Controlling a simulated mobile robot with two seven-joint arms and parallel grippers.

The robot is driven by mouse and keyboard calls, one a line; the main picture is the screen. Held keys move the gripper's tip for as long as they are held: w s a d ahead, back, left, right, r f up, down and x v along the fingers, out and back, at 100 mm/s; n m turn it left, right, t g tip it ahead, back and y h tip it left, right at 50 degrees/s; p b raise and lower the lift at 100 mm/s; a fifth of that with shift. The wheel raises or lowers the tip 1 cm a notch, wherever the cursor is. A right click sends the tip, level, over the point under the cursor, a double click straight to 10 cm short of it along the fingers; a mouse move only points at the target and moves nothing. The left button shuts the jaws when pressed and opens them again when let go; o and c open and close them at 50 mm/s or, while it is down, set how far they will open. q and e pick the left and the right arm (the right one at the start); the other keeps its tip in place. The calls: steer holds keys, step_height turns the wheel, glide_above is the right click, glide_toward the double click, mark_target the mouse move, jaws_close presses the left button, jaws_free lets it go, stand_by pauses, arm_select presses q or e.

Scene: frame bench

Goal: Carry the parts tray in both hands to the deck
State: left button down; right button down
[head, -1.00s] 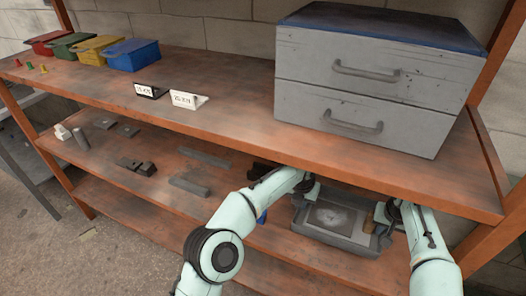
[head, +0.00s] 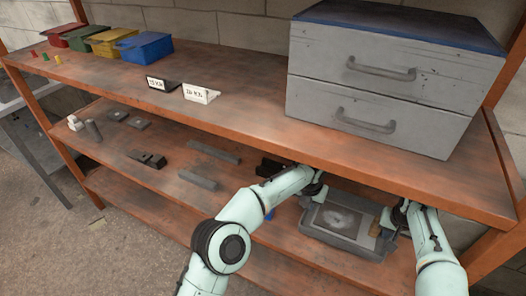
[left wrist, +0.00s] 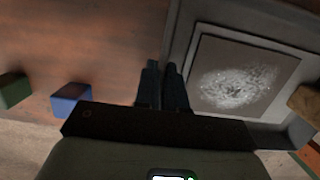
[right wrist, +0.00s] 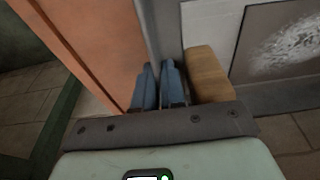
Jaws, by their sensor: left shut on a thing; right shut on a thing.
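The grey parts tray (head: 345,240) is under the front edge of the bench's upper board, at the right of the head view. It holds a dark square plate (head: 338,219) with a pale speckled patch and a tan block (right wrist: 208,75). My left gripper (left wrist: 163,75) is shut on the tray's left side wall. My right gripper (right wrist: 160,78) is shut on the opposite side wall, beside the tan block. In the head view the upper board and my arms partly hide both grippers. I cannot tell whether the tray touches the shelf below.
The upper board (head: 240,120) overhangs close behind the tray and carries a grey drawer cabinet (head: 380,85), two label cards and several coloured bins. An orange post stands close to my right gripper. The lower shelf (head: 120,150) holds several metal pieces. Blue (left wrist: 70,100) and green blocks lie left of the tray.

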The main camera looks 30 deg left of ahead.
arm_select(q)
steer(key=shift+f, duration=0.75)
arm_select(e)
steer(key=shift+f, duration=0.75)
arm_select(q)
steer(key=c, duration=1.6)
jaws_free()
steer(key=shift+f, duration=0.2)
steer(key=shift+c, duration=0.2)
arm_select(e)
steer(key=c, duration=1.6)
jaws_free()
steer(key=shift+f, duration=0.2)
steer(key=shift+c, duration=0.2)
arm_select(q)
steer(key=o, duration=0.4)
arm_select(e)
steer(key=o, duration=0.4)
steer(key=shift+r, duration=0.1)
arm_select(q)
steer(key=shift+r, duration=0.15)
steer(key=v, duration=0.6)
steer(key=shift+s+r, duration=0.15)
steer(key=shift+r, duration=0.45)
arm_select(e)
steer(key=shift+r, duration=0.15)
steer(key=v, duration=0.7)
steer(key=shift+s+r, duration=0.1)
steer(key=shift+r, duration=0.05)
